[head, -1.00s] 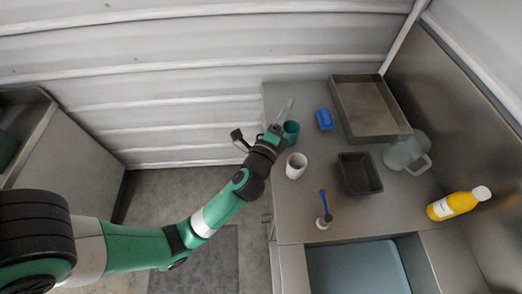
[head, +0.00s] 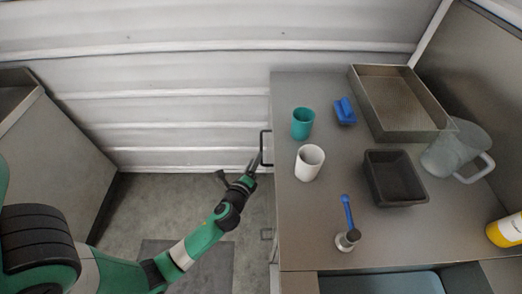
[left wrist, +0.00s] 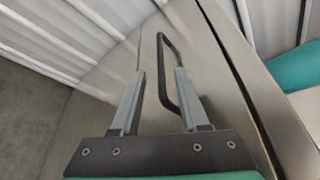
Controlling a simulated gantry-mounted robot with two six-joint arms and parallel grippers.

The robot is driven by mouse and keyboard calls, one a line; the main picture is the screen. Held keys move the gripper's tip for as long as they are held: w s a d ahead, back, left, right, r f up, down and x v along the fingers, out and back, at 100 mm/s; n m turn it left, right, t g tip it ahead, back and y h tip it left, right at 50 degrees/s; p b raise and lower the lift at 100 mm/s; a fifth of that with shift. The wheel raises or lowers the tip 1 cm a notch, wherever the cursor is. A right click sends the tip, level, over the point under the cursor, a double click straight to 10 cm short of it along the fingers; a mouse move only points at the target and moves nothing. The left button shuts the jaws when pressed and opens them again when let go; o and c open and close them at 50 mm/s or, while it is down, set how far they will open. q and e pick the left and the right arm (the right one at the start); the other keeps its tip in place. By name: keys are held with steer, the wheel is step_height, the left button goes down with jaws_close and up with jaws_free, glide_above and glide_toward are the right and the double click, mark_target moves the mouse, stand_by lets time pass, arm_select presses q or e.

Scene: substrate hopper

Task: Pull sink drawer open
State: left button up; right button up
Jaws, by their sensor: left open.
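A dark bar handle (head: 264,148) stands out from the front face of the counter, and a second handle (head: 266,233) shows nearer. The drawer front (left wrist: 205,60) fills the middle of the left wrist view and looks closed. My left gripper (head: 252,167) is open beside the upper handle in the head view. In the left wrist view, the handle (left wrist: 166,70) appears between the two spread fingers of my left gripper (left wrist: 160,76). I cannot tell whether they touch it. My right gripper is not in view.
The floor (head: 170,215) left of the counter is clear.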

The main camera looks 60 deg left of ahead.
mark_target(261, 147)
arm_select(q)
steer(key=b+x, duration=0.1)
steer(key=x, duration=0.6)
steer(key=shift+w+a+b, duration=0.2)
steer(key=shift+w+b, duration=0.05)
steer(key=shift+b, duration=0.15)
jaws_close()
stand_by(0.8)
